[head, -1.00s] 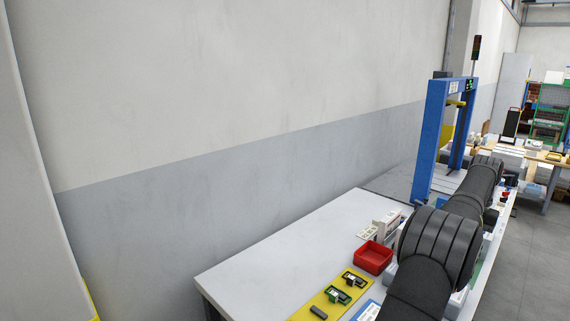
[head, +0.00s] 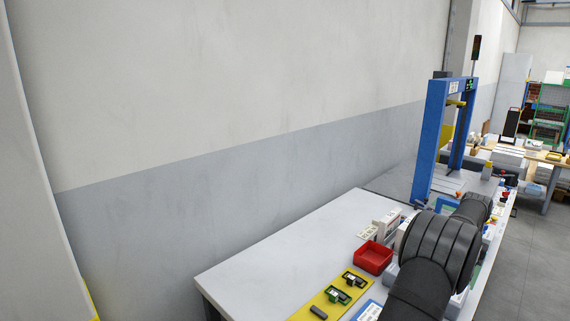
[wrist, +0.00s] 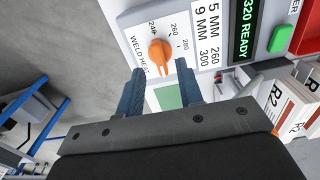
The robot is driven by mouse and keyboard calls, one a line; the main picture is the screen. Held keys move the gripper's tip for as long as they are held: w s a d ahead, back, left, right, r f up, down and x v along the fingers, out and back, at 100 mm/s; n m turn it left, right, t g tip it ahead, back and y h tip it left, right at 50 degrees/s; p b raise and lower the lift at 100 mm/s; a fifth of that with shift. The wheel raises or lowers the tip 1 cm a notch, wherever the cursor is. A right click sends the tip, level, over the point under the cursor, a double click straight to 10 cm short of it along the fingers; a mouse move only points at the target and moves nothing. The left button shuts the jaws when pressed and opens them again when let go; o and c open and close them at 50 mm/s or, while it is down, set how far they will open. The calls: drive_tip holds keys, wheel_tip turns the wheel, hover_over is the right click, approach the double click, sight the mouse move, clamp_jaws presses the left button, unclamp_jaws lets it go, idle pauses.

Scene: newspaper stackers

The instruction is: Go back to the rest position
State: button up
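My gripper (wrist: 161,75) shows in the wrist view, its two dark blue fingers apart with nothing held between them. Beyond the fingertips is a white panel with an orange knob (wrist: 158,56), a heat scale around it and a green display (wrist: 247,28) reading "320 READY". I cannot tell the exact gap, but the fingers look clear of the knob. In the head view my arm runs along the right of the table, and the gripper is hidden.
A white table (head: 285,250) carries a red bin (head: 374,257) and a yellow mat (head: 331,301) with small parts. A blue gantry frame (head: 432,140) stands beyond. White R2-labelled stacks (wrist: 285,108) are at right in the wrist view. The table's left part is clear.

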wheel_tip(320, 180, down, 4)
drive_tip(key=shift+r, duration=0.15)
drive_tip(key=shift+r+n, duration=0.2)
drive_tip(key=shift+n, duration=0.6)
drive_tip(key=n, duration=0.3)
drive_tip(key=shift+n, duration=0.4)
drive_tip(key=n, duration=0.3)
drive_tip(key=shift+n, duration=0.4)
drive_tip(key=shift+r, duration=1.9)
drive_tip(key=shift+o, duration=0.3)
